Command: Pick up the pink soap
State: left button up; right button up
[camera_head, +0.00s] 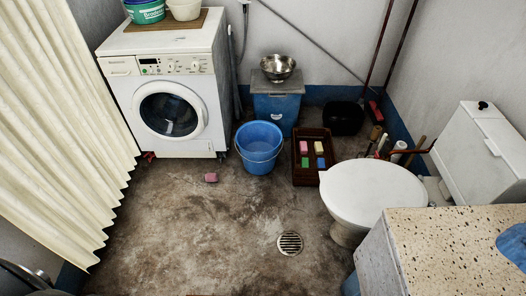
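A small pink block (211,178), which looks like the pink soap, lies alone on the stained floor in front of the washing machine. A brown crate (326,180) stands to the right of it and holds several coloured blocks. One of these is also pink (304,147). A yellow block (319,147), a green block (305,162) and a blue block (320,161) are beside it. Neither of my grippers is in view.
A blue bucket (258,160) stands between the pink block and the crate. The washing machine (165,97) is behind, a cream curtain (55,130) at left, a toilet (365,190) and speckled counter (455,245) at right. The middle floor around the drain (290,243) is clear.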

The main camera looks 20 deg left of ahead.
aim_at(304, 147)
jog(key=z, duration=0.2)
jog(key=i+j+z, duration=0.2)
jog(key=z, duration=0.25)
jog(key=i+j+z, duration=0.2)
jog(key=j+z, duration=0.3)
jog(key=i+j+z, duration=0.1)
jog(key=j+z, duration=0.15)
jog(key=z, duration=0.2)
